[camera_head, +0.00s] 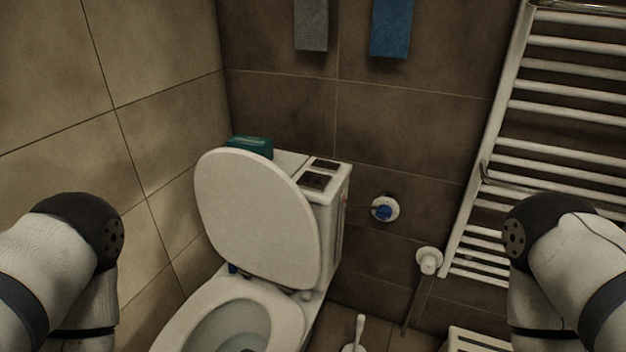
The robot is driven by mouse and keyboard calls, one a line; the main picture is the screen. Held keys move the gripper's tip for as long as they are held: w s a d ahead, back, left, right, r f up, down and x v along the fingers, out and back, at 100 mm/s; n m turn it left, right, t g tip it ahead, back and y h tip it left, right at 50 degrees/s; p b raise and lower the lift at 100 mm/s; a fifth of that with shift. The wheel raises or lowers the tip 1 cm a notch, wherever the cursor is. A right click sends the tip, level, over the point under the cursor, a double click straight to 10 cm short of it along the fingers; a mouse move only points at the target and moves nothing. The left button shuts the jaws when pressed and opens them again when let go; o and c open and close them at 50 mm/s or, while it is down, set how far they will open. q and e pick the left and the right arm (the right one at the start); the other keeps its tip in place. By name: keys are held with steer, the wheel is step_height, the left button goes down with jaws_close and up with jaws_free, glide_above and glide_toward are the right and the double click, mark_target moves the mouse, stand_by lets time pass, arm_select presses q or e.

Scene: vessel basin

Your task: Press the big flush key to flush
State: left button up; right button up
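The toilet (215,310) stands against the back wall with its lid (255,215) raised and leaning back on the cistern. The cistern's top (288,161) shows right of and behind the lid. Two dark flush keys lie side by side on its right part. The nearer one (316,181) looks bigger than the farther one (326,164). Neither arm covers the keys. Only bent links of my two arms show, at the left and right edges. Both grippers are out of view.
A teal box (250,147) sits on the cistern's left part. A blue-centred wall valve (384,209) and a white radiator valve (428,261) are to the right, beside a white towel radiator (555,107). A white brush handle (358,333) stands beside the toilet. Space above the cistern is clear.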

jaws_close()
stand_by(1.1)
